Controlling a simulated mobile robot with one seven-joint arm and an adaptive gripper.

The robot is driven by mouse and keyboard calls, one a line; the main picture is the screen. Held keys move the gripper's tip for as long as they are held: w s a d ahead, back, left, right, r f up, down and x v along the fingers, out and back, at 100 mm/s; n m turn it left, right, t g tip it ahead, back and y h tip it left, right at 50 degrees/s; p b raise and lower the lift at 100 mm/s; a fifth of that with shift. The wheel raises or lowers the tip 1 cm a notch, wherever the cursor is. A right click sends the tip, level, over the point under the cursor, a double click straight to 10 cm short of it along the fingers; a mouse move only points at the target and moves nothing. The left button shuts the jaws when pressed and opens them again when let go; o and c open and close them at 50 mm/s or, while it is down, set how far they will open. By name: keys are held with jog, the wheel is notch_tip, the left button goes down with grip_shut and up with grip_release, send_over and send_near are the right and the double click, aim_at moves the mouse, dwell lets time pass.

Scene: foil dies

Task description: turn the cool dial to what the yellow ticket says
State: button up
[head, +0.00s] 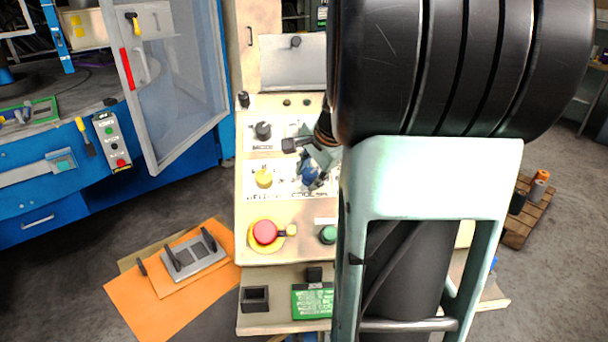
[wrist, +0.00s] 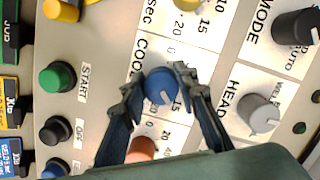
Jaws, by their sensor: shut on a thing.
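The cool dial (wrist: 162,86) is a blue round knob beside the letters "COOL" in the wrist view. Its pale pointer mark shows near its lower edge; a 0 is above it and a 15 at its lower right. My gripper (wrist: 161,84) is shut on this knob, one finger on each side. In the head view the blue dial (head: 310,174) is partly covered by my gripper (head: 317,160). The yellow ticket (wrist: 8,99) is cut off at the left edge of the wrist view, and its writing is not readable. My arm hides it in the head view.
A grey HEAD knob (wrist: 259,113), an orange knob (wrist: 142,150) and a green START button (wrist: 58,78) are near the dial. A red stop button (head: 265,232) is lower on the panel. A green ticket (head: 312,301) lies on the shelf below.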

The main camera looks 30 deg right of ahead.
dwell(0.4)
jog(key=o, duration=1.2)
jog(key=shift+c, duration=0.2)
jog(key=v, duration=0.7)
jog(key=shift+r, duration=0.3)
jog(key=shift+s, duration=0.1)
